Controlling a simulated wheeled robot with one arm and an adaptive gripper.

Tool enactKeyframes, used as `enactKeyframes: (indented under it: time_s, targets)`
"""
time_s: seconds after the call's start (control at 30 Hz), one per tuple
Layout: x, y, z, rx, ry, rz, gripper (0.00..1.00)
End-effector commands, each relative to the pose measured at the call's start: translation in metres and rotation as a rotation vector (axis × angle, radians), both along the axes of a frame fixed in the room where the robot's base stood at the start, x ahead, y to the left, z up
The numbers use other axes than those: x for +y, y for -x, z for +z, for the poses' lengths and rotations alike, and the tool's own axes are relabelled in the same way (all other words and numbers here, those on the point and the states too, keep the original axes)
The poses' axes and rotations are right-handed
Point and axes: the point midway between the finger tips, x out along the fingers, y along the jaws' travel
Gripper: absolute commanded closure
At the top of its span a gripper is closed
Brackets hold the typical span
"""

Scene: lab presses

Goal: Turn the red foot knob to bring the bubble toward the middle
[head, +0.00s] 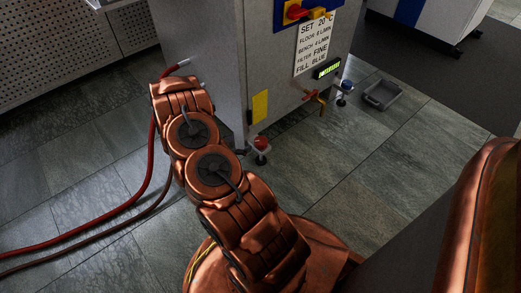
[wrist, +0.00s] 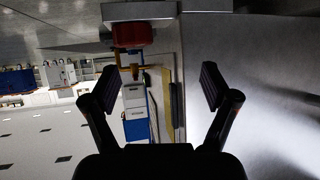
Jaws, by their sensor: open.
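The red foot knob (head: 261,143) sits low at the near corner of the grey press cabinet, on a small foot at the floor. In the wrist view, which looks upside down, a red block that appears to be this knob (wrist: 132,35) shows above and left of the middle between my fingers. My gripper (wrist: 160,85) is open and empty, with the knob beyond its tips and not between them. In the head view my arm hides most of the gripper. A small black strip with green marks (head: 327,69) is on the cabinet front; I cannot make out a bubble.
A blue foot knob (head: 347,86) stands at the cabinet's other corner, near a red-handled valve (head: 311,96). A yellow plate (head: 260,107) is on the cabinet. Red hoses (head: 110,212) cross the floor left. Tiles right of the knob are clear.

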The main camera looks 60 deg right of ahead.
Motion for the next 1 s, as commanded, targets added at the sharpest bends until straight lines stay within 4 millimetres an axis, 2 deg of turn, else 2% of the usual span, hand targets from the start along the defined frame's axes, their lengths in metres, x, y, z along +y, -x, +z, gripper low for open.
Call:
enactKeyframes:
  time_s: [0.03, 0.23, 0.47, 0.8, 1.0]
  targets:
    - [-0.006, 0.012, -0.014, 0.019, 0.029, -0.021, 0.14]
    - [-0.018, 0.036, -0.021, 0.057, 0.095, -0.061, 0.14]
    - [-0.033, 0.039, -0.027, 0.057, 0.101, -0.066, 0.14]
    - [-0.071, 0.043, -0.044, 0.055, 0.099, -0.065, 0.14]
    - [-0.085, 0.045, -0.049, 0.056, 0.098, -0.066, 0.14]
